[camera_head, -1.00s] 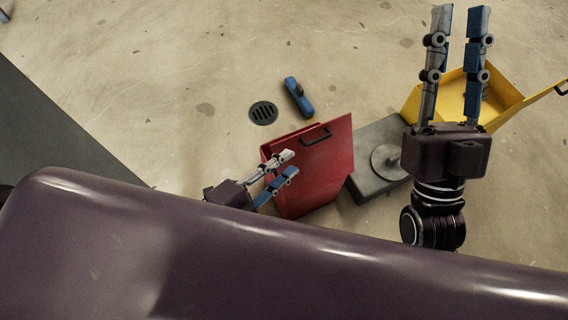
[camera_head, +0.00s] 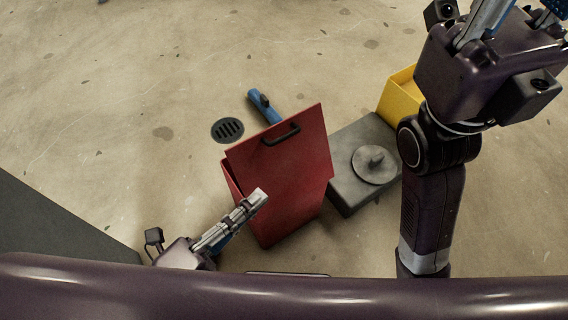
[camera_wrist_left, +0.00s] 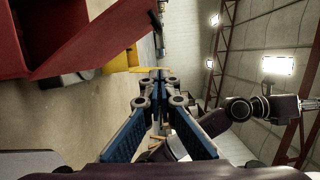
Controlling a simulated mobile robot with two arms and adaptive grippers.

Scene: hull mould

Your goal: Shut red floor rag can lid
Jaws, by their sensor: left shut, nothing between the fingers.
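The red floor rag can (camera_head: 233,186) stands on the floor in the middle of the head view. Its red lid (camera_head: 300,170), with a black handle (camera_head: 281,135), is tilted, with a gap along its left edge. Red panels of the can (camera_wrist_left: 95,35) fill the upper left of the left wrist view. My left gripper (camera_head: 262,195) is shut and empty, at the can's near left side, its tips overlapping the lid's lower left in the picture; contact cannot be told. It also shows in the wrist view (camera_wrist_left: 156,75). My right gripper (camera_head: 515,12) is open, high at the right, tips cut off.
A grey block with a round knobbed disc (camera_head: 374,165) stands right of the can. A yellow bin (camera_head: 400,98) is behind my right arm. A blue object (camera_head: 264,106) and a floor drain (camera_head: 228,129) lie beyond the can.

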